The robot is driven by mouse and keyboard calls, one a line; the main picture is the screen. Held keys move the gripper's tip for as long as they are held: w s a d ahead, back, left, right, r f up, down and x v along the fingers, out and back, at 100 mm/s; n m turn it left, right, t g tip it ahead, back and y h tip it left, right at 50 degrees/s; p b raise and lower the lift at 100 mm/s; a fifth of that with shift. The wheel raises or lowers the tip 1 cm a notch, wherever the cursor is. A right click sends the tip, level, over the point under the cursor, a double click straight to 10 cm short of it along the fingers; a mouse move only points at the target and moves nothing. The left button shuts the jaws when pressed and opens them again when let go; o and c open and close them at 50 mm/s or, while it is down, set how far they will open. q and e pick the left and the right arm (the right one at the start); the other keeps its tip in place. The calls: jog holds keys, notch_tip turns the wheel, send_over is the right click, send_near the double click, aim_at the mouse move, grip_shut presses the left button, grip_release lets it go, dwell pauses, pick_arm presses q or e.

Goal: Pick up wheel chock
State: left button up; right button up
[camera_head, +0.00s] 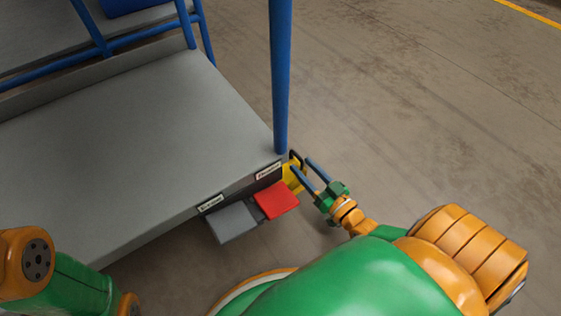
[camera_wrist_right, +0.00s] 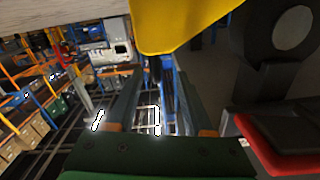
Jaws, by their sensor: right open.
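The yellow wheel chock (camera_head: 294,177) is at the corner of the grey platform, beside the red plate. Part of it is hidden behind a finger of my right gripper. My right gripper (camera_head: 301,165) is open, its two blue fingers pointing at the chock from the right. In the right wrist view the chock (camera_wrist_right: 185,22) shows at the top, by the fingertips of my right gripper (camera_wrist_right: 155,70). I cannot tell whether they touch it. My left arm shows at the lower left, but its gripper is out of view.
A red plate (camera_head: 276,200) and a grey plate (camera_head: 232,222) stick out below the labelled edge of the platform (camera_head: 130,140). A blue post (camera_head: 280,80) rises at the platform corner, near a black loop (camera_head: 298,157). The floor (camera_head: 430,120) on the right is clear.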

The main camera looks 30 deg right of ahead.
aim_at(292, 150)
jog(key=w+b, duration=0.1)
jog(key=w, duration=0.1)
jog(key=w+b, duration=0.1)
jog(key=w, duration=0.1)
jog(key=w+b, duration=0.1)
jog(key=w, duration=0.1)
jog(key=shift+w+r+b, duration=0.25)
jog(key=shift+w+b, duration=0.05)
jog(key=shift+b, duration=0.1)
jog(key=shift+w+a+r, duration=0.1)
jog(key=shift+w, duration=0.1)
jog(key=shift+c, duration=0.3)
grip_shut()
jog(key=shift+r, duration=0.1)
dwell(0.3)
